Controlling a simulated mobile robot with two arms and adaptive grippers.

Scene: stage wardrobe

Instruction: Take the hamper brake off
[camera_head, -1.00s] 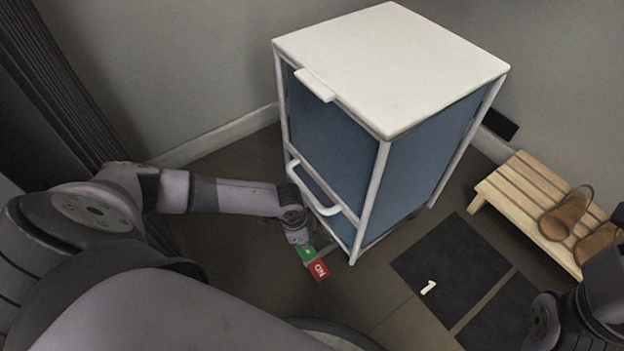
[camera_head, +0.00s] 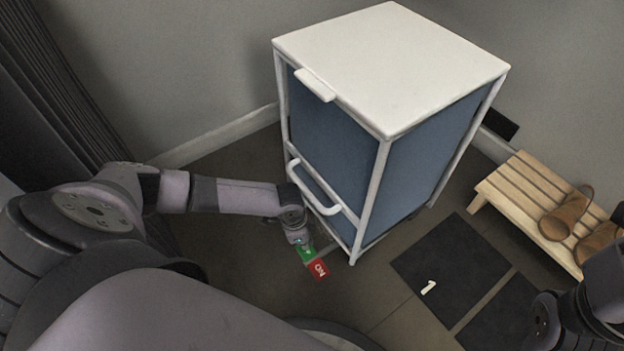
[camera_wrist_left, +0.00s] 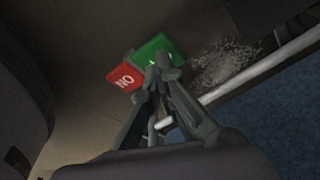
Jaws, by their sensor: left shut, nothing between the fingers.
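The hamper (camera_head: 390,60) is a tall box with a white lid, white frame and blue fabric sides. Low at its front-left base is a brake pedal with a green pad (camera_head: 306,255) and a red pad (camera_head: 319,268) marked ON. My left gripper (camera_head: 300,240) is shut and empty, pointing down at the green pad. In the left wrist view its fingertips (camera_wrist_left: 158,72) overlap the green pad (camera_wrist_left: 160,46), with the red pad (camera_wrist_left: 125,79) beside them. Contact seems likely, but I cannot be sure. My right gripper is outside the picture; only part of that arm shows.
A white handle bar (camera_head: 312,188) juts from the hamper front above my left gripper. A wooden slatted rack (camera_head: 525,190) with brown shoes (camera_head: 567,214) stands at right. Dark floor mats (camera_head: 440,255), one with a small pale 1, lie before it. A dark curtain hangs at left.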

